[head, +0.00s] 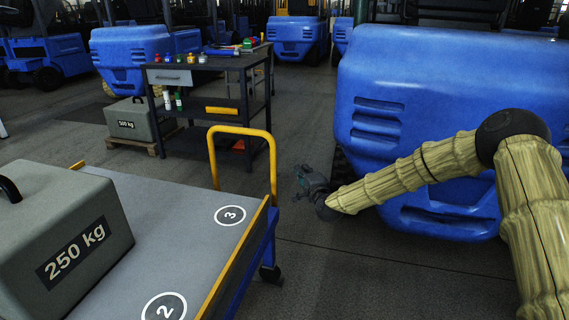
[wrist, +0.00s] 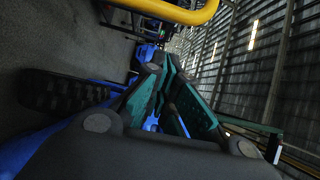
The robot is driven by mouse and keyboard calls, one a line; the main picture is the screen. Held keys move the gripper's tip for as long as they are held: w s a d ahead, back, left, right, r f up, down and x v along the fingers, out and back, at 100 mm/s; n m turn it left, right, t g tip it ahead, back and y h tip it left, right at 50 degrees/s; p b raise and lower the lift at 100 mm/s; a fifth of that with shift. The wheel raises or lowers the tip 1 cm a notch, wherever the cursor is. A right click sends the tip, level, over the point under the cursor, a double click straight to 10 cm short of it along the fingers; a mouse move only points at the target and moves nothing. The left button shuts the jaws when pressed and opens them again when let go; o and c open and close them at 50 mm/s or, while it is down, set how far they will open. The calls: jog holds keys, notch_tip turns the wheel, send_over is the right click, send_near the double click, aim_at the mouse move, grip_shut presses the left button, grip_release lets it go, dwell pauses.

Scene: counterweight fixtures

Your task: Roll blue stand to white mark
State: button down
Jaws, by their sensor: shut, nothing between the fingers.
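A flat trolley with a blue side frame (head: 249,262) and a yellow push handle (head: 243,131) stands at the lower left of the head view. It is the nearest match to a blue stand; I cannot tell if it is the one named. White ring marks numbered 3 (head: 230,215) and 2 (head: 164,308) are on its grey top. No white mark shows on the visible floor. My gripper (head: 301,177) is shut and empty, just right of the handle and apart from it. A yellow bar (wrist: 175,10), likely the handle, crosses the top of the wrist view.
A grey 250 kg weight (head: 62,235) sits on the trolley. A large blue forklift counterweight (head: 440,105) stands right, behind my arm. A dark workbench (head: 210,68) with small jars stands behind the trolley, beside a 500 kg weight (head: 128,120) on a pallet. Floor (head: 340,275) is clear right of the trolley.

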jog(key=a+b+x, duration=0.2)
jog(key=x, duration=1)
jog(key=shift+a, duration=0.45)
